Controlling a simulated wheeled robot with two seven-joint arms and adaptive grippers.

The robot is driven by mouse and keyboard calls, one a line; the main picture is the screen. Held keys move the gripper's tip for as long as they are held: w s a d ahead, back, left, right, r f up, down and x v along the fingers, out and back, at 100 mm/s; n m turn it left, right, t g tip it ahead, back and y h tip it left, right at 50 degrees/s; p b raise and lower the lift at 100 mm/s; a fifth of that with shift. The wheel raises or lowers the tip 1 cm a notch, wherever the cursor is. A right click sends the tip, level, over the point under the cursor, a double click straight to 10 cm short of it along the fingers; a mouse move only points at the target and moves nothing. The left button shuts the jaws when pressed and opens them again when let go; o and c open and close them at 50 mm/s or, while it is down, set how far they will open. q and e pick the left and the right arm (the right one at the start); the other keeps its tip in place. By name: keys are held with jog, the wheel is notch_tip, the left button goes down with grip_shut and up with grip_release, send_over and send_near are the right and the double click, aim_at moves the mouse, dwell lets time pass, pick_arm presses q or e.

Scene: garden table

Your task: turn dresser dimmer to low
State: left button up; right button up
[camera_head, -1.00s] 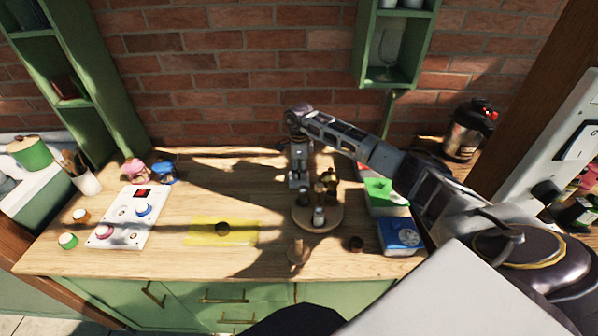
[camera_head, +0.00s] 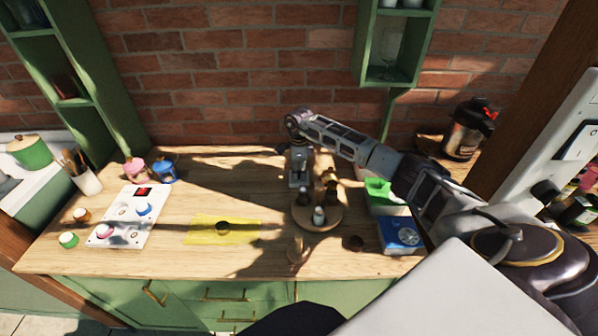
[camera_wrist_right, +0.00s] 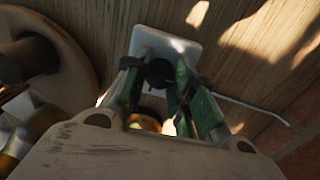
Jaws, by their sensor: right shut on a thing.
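The dimmer shows in the right wrist view as a pale square plate (camera_wrist_right: 180,48) with a dark round knob (camera_wrist_right: 158,72) and a thin white cord running off to the right. My right gripper (camera_wrist_right: 157,78) has its green-sided fingers on both sides of the knob and is shut on it. In the head view my right gripper (camera_head: 298,187) points down at the tabletop, just behind the round wooden stand, and mostly hides the dimmer. The knob's setting cannot be read. My left gripper is not in view.
The round wooden stand (camera_head: 327,222) with small bottles is close in front of my right gripper. A green container (camera_head: 377,187) and a blue box (camera_head: 400,236) are to the right. A white panel with knobs (camera_head: 128,222) and a yellow mat (camera_head: 205,231) lie left.

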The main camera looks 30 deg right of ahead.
aim_at(299, 173)
jog(key=shift+m, duration=0.4)
jog(key=m, duration=0.4)
jog(key=shift+m, duration=2.1)
jog(key=o, duration=1.1)
jog(key=shift+c, duration=0.2)
notch_tip(299, 173, up, 12)
jog(key=shift+f, duration=0.1)
